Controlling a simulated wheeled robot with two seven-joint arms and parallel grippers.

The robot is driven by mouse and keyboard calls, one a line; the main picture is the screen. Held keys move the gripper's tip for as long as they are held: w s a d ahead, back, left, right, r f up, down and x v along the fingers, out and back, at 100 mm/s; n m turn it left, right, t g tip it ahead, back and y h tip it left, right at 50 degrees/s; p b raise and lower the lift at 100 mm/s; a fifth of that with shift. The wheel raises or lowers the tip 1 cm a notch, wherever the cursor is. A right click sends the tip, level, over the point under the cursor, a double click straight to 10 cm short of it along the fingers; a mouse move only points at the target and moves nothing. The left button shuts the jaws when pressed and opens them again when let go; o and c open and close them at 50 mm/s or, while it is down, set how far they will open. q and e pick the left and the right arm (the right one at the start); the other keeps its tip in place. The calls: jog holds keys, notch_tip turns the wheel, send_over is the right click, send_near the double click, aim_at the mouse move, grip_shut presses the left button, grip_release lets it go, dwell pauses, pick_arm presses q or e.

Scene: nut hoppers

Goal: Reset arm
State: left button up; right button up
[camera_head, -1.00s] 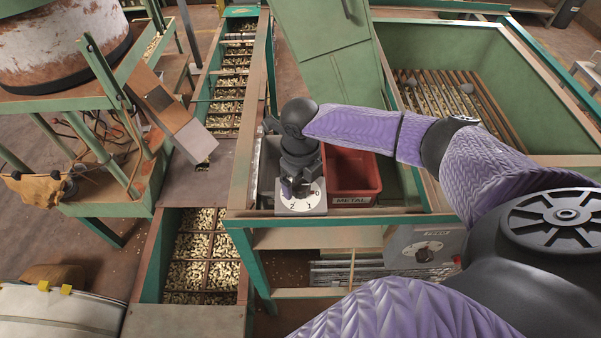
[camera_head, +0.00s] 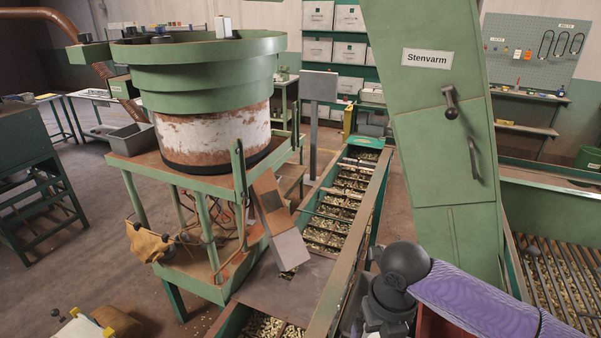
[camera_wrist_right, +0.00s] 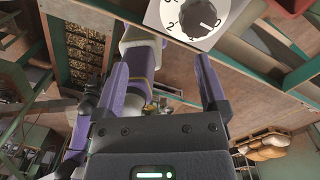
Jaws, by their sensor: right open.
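My right gripper (camera_wrist_right: 162,82) is open in the right wrist view, with a dark finger on each side and nothing held between them. A white dial plate with a dark round knob (camera_wrist_right: 197,15) is just beyond the fingertips, apart from them. In the head view the dark wrist of my right arm (camera_head: 388,290) and its purple forearm (camera_head: 475,300) are at the bottom right, in front of the green hopper housing. The right fingers are below the edge of that view. My left gripper is not in view.
The green housing marked "Stenvarm" (camera_head: 430,120) stands close behind my right arm. A conveyor with nuts (camera_head: 338,205) runs back left of it. A rusty drum with a green rim (camera_head: 215,135) stands on a green frame at left. A slatted green hopper (camera_head: 555,215) is at right.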

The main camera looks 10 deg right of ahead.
jog(key=s+a+f+m+t+y, duration=0.3)
jog(key=s+a+m, duration=0.55)
jog(key=m, duration=0.65)
jog(key=s+d+f+m+h+b, duration=0.1)
jog(key=s+d+f+m+h, duration=0.2)
jog(key=m, duration=0.7)
jog(key=s+d+f+m, duration=0.1)
jog(key=s+d+m, duration=0.3)
jog(key=m, duration=0.5)
jog(key=s+f+g+b, duration=0.1)
jog(key=s+f+b, duration=0.2)
jog(key=f+b, duration=2.3)
jog(key=s+f, duration=0.4)
jog(key=f, duration=0.6)
jog(key=s+d+f+g+b, duration=0.1)
jog(key=s+f, duration=0.4)
jog(key=f, duration=0.5)
jog(key=s+d+f+b, duration=0.1)
jog(key=s+f, duration=0.3)
jog(key=f, duration=0.6)
jog(key=shift+s+f+n+g+h, duration=0.25)
jog(key=shift+f+n+g+h, duration=0.05)
jog(key=shift+n+g, duration=0.1)
